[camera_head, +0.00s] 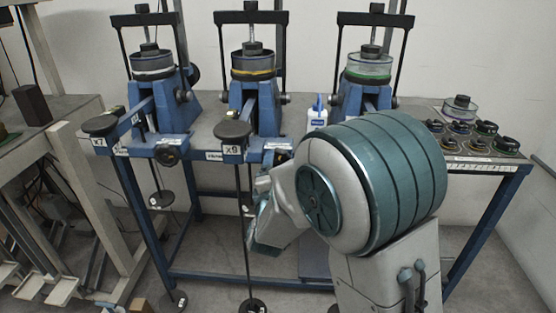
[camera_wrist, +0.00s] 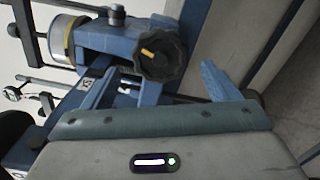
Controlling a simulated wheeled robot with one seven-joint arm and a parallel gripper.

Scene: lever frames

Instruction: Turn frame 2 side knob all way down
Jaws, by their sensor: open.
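Three blue lever frames stand in a row on the bench. The middle one, frame 2 (camera_head: 252,95), has a yellow-banded cup and a label that looks like X9. Its yellow band also shows in the wrist view (camera_wrist: 72,38). Its side knob (camera_wrist: 160,56) is black and lobed with a yellow mark, in the upper middle of the wrist view. In the head view my arm mostly hides this knob. My gripper (camera_wrist: 155,85) is open and empty, with one finger left and one right of the knob in the picture. I see no contact. The gripper (camera_head: 265,220) hangs before the bench front in the head view.
The left frame (camera_head: 152,95) has its own black knob (camera_head: 168,155). The right frame (camera_head: 366,90) has a green band. A white-blue bottle (camera_head: 317,115) stands between frames. Several weights (camera_head: 480,135) sit at the right. Hanging rods with discs (camera_head: 252,305) are close to my gripper.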

